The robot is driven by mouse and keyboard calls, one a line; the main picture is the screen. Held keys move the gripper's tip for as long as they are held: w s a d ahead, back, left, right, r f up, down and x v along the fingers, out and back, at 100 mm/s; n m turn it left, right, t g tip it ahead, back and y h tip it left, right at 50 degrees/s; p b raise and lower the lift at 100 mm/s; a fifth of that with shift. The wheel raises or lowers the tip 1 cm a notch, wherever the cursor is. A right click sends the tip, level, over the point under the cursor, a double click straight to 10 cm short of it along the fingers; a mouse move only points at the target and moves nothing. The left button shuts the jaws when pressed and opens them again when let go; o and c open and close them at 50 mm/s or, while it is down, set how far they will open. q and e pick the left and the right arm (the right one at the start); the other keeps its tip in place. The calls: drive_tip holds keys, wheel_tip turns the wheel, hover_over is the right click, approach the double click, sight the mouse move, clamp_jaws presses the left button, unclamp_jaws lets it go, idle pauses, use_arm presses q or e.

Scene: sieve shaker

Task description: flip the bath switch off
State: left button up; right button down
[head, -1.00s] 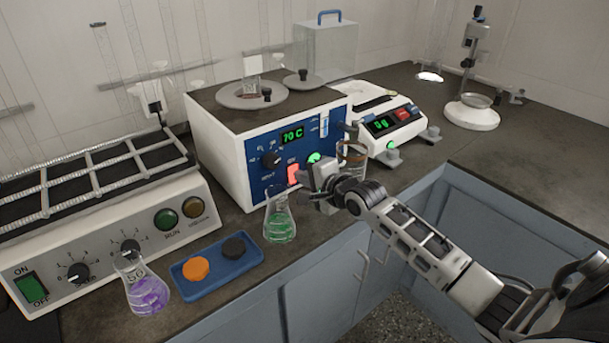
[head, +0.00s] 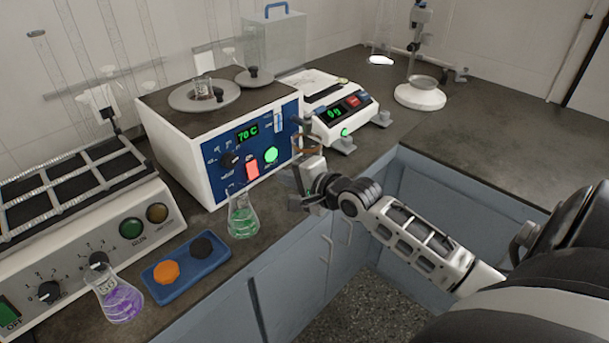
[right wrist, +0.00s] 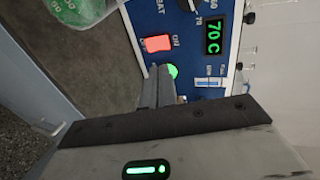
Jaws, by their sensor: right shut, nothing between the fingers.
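The water bath is a white box (head: 172,157) with a blue front panel. Its display (head: 247,132) reads 70 C. The bath switch (head: 252,170) on that panel is a rocker lit red; it also shows in the right wrist view (right wrist: 157,43), with ON and OFF marks beside it. A round green lamp (head: 271,155) glows next to it. My right gripper (head: 298,181) is shut and empty, in front of the panel and right of the switch. In the right wrist view its fingers (right wrist: 160,82) partly cover the green lamp, apart from the switch. My left gripper is not in view.
A flask of green liquid (head: 242,222) stands before the bath, close to my right gripper. A beaker (head: 307,142) stands behind that gripper. A blue tray (head: 190,283), a purple flask (head: 120,300), a shaker (head: 85,250) and a balance (head: 325,115) are nearby.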

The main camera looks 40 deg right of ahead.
sight(255, 173)
drive_tip(key=shift+v, duration=2.3)
use_arm(q)
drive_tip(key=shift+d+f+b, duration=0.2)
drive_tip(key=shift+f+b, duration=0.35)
drive_tip(key=shift+b, duration=0.55)
use_arm(e)
drive_tip(key=shift+s+a+f+n+g, duration=0.1)
drive_tip(key=shift+f+n+g, duration=0.1)
drive_tip(key=shift+n, duration=4.3)
drive_tip(key=shift+f+n+g, duration=0.1)
drive_tip(key=shift+f+n, duration=0.05)
drive_tip(key=shift+n, duration=4.35)
drive_tip(key=x, duration=1.3)
drive_tip(key=shift+w, duration=0.2)
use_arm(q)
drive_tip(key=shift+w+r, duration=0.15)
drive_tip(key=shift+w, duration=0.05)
use_arm(e)
drive_tip(key=shift+w+f, duration=0.15)
drive_tip(key=shift+w, duration=0.15)
